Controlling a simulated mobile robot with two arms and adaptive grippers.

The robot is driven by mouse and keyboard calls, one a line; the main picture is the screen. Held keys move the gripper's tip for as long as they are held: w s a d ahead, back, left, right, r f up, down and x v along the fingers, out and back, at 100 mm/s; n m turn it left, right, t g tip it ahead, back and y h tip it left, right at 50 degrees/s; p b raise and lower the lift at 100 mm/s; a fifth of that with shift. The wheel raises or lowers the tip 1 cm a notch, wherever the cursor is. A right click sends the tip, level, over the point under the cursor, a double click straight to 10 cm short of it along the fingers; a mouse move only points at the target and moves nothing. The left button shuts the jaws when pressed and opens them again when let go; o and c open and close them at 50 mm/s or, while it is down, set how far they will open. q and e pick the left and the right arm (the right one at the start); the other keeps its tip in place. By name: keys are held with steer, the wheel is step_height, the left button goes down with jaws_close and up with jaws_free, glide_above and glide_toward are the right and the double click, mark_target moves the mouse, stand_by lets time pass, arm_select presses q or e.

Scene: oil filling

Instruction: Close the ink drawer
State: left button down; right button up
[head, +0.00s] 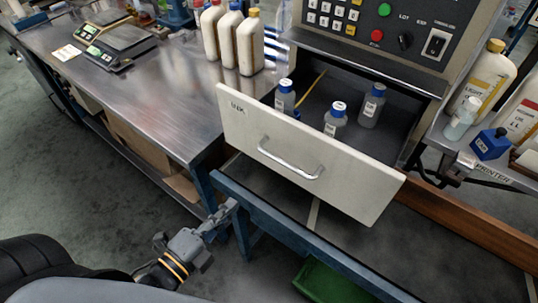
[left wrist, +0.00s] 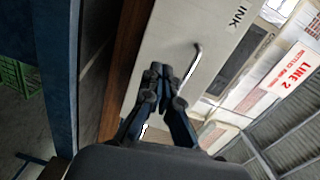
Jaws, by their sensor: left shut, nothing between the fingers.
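The ink drawer (head: 250,125) is pulled open below the control panel, with its white front and metal handle (head: 290,160) facing me. My right gripper is not in view.
A metal bench (head: 130,85) at left holds scales (head: 117,42) and several capped jugs (head: 236,42). A blue frame rail (head: 290,235) runs below the drawer. A green crate (head: 335,282) is on the floor. Bottles (head: 478,75) stand on a shelf at right.

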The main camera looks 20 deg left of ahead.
arm_select(q)
step_height(320, 180, up, 4)
steer(key=m, duration=0.1)
steer(key=p, duration=0.4)
glide_toward(277, 151)
steer(key=shift+t+h, duration=0.3)
steer(key=shift+t, duration=0.1)
steer(key=x, duration=0.6)
steer(key=shift+f, duration=0.3)
steer(key=shift+w+d+f, duration=0.1)
steer(key=shift+w, duration=0.4)
